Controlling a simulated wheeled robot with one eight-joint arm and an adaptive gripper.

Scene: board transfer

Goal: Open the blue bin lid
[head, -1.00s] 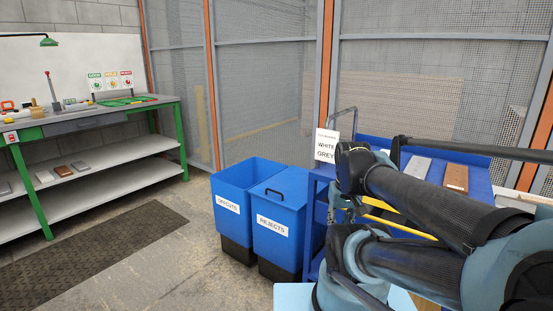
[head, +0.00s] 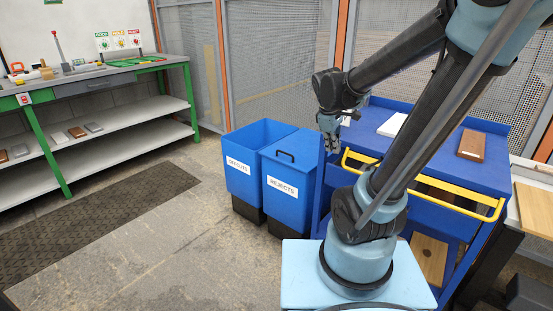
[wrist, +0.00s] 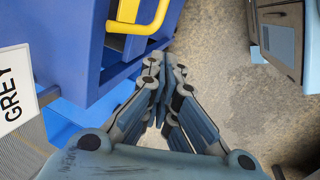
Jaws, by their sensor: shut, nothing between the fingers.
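My gripper (head: 332,146) is shut and empty, pointing down. In the picture it is just right of the lid, in front of the blue cart's left end. The wrist view shows the closed fingers (wrist: 166,62) over bare floor, with the cart at the left. The lid handle does not show there.
The blue cart (head: 376,141) with a yellow rail (head: 430,189) stands right of the bins and carries a white board (head: 392,125) and a brown board (head: 472,145). A workbench (head: 98,77) is at the left. The floor in front of the bins is clear.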

